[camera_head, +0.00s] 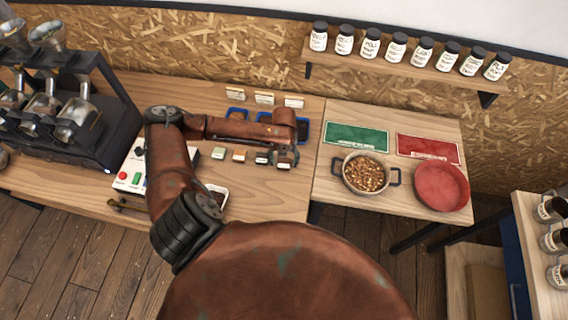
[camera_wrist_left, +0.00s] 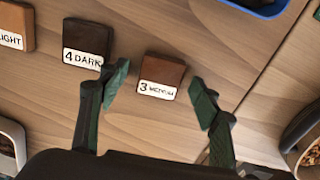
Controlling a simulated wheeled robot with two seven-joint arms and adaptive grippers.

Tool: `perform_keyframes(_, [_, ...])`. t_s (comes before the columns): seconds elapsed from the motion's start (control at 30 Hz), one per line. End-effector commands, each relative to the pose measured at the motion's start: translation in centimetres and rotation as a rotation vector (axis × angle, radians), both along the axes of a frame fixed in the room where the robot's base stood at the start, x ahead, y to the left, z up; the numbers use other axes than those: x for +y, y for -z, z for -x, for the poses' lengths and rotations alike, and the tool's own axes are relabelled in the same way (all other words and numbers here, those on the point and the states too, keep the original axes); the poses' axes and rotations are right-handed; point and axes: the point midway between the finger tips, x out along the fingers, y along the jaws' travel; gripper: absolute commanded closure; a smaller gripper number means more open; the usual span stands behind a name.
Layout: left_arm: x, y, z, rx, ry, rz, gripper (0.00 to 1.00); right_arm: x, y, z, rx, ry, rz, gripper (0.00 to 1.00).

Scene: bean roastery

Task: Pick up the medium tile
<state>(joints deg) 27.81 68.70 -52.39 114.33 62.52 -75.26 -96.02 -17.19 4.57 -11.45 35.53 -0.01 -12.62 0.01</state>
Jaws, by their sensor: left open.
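The medium tile (camera_wrist_left: 162,78) is a brown block with a white label reading "3 MEDIUM" in the left wrist view. It lies on the wooden table between the spread fingers of my left gripper (camera_wrist_left: 158,90), near the tips. In the head view the left gripper (camera_head: 285,154) is over the right end of the tile row and partly hides the medium tile (camera_head: 284,166). The left gripper is open and empty. The "4 DARK" tile (camera_wrist_left: 86,43) lies just left of it, close to the left finger. My right gripper is not in view.
A light tile (camera_wrist_left: 17,26) lies farther left, and a pale green tile (camera_head: 219,153) ends the row. Blue trays (camera_head: 237,112) stand behind the row. To the right are a pot of beans (camera_head: 365,174), a red bowl (camera_head: 441,186), a green mat (camera_head: 356,138) and a red mat (camera_head: 428,149).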

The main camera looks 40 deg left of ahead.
Motion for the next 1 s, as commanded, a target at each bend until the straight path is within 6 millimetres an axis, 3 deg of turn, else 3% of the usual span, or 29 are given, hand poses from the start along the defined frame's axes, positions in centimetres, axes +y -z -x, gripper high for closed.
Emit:
perform_keyframes(0.17, [0.00,-0.02,0.00,0.000,0.000,0.000,0.42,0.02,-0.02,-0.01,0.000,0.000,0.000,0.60])
perform_keyframes(0.83, [-0.01,-0.04,0.01,0.000,0.000,0.000,0.88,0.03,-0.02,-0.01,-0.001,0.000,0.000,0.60])
perform_keyframes(1.0, [0.01,-0.06,-0.01,-0.001,0.000,-0.001,0.88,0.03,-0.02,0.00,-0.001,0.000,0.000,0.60])
